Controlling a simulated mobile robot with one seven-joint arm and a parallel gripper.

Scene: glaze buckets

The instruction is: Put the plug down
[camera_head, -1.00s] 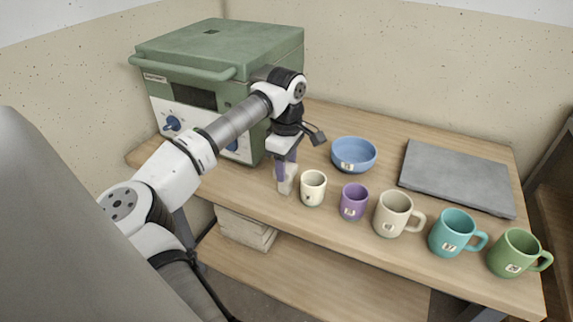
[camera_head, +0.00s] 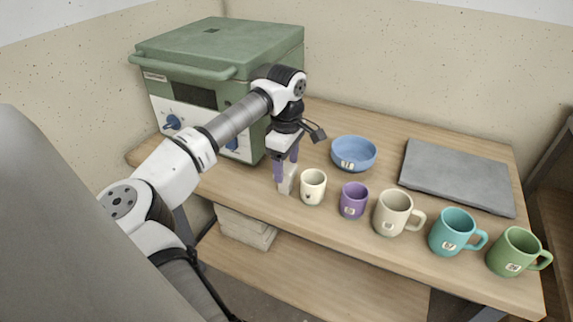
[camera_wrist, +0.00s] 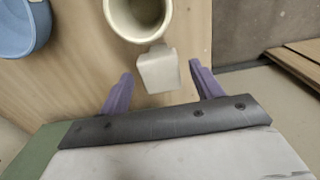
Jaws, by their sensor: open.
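The plug (camera_head: 287,178) is a small pale block standing on the wooden table near its front edge, just left of the cream cup. In the wrist view the plug (camera_wrist: 158,69) sits between and slightly beyond the purple fingers, with gaps on both sides. My gripper (camera_head: 282,172) is open above and around it, pointing down. In the wrist view my gripper (camera_wrist: 160,88) shows its fingers spread wide. The plug's far side is partly hidden by a finger in the head view.
The cream cup (camera_head: 313,187) is very close to the plug. A purple cup (camera_head: 353,200), beige mug (camera_head: 393,213), teal mug (camera_head: 453,232) and green mug (camera_head: 515,252) line the front. A blue bowl (camera_head: 354,154), grey slab (camera_head: 457,178) and green kiln (camera_head: 220,55) stand behind.

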